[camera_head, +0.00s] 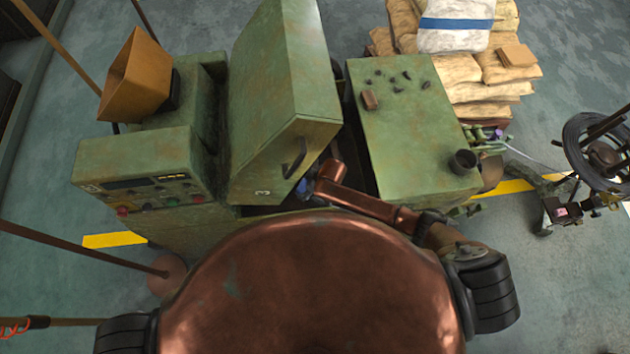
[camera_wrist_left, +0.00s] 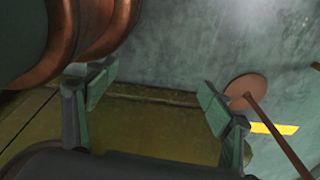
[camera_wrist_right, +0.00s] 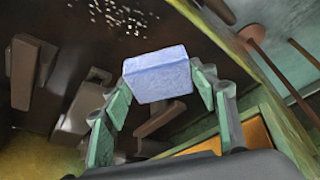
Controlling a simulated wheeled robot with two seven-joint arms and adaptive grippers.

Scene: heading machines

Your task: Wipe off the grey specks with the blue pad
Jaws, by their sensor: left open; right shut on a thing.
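My right gripper (camera_wrist_right: 157,92) is shut on the blue pad (camera_wrist_right: 158,75), a light-blue block between its fingertips in the right wrist view. The grey specks (camera_wrist_right: 122,16) are small pale dots scattered on a dark surface at the top of that view, beyond the pad and apart from it in the picture. In the head view, a bit of the blue pad (camera_head: 304,187) shows beside the green machine's open compartment, whose inside is mostly hidden there. My left gripper (camera_wrist_left: 157,98) is open and empty in the left wrist view.
A raised green cover (camera_head: 284,100) with a black handle stands beside the compartment. Dark blocky parts (camera_wrist_right: 75,108) project inside it. Several dark pieces and a brown block (camera_head: 369,99) lie on the green top (camera_head: 415,135), with a black cup (camera_head: 463,162) near its edge.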

